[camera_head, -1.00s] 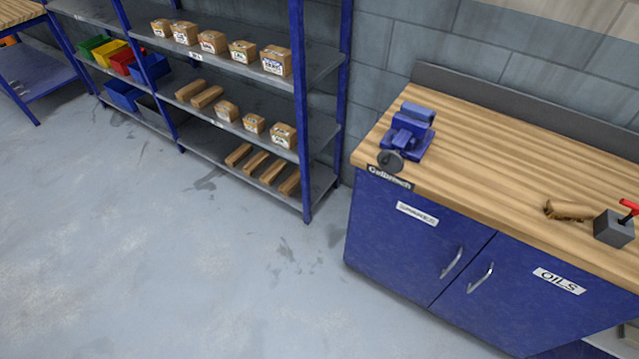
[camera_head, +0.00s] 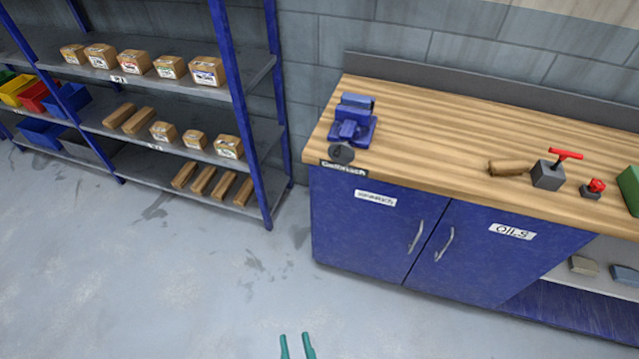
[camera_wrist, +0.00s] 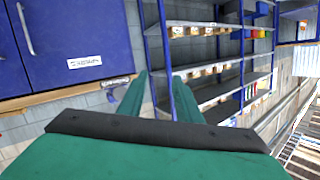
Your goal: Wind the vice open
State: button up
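The blue vice (camera_head: 353,119) stands on the left end of the wooden bench top, near its front edge. A dark round disc (camera_head: 341,153), apparently its handwheel, is on its front side over the bench edge. My gripper (camera_head: 297,342) shows as two teal fingertips at the bottom of the head view, well short of the bench and over the floor. In the wrist view my gripper (camera_wrist: 160,77) has its two fingers apart with nothing between them. The wrist view is rolled, and I cannot make out the vice clearly there.
The workbench (camera_head: 450,140) has blue cupboard doors with handles below. A wooden piece (camera_head: 508,168), a grey block with a red handle (camera_head: 550,174) and a small red-knobbed item (camera_head: 593,188) lie to the right. Shelving (camera_head: 220,90) stands left. The floor (camera_head: 200,300) in front is clear.

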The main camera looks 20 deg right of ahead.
jog(key=w+d+m+h, duration=0.1)
jog(key=w+d+m, duration=0.25)
jog(key=w, duration=0.65)
jog(key=m+h, duration=0.9)
jog(key=m, duration=0.9)
send_near(335, 155)
jog(key=shift+x, duration=3.95)
jog(key=m, duration=0.6)
jog(key=shift+d+f, duration=0.1)
jog(key=shift+d, duration=0.05)
jog(key=shift+w+m, duration=0.1)
jog(key=shift+m, duration=1.65)
jog(key=shift+m, duration=0.3)
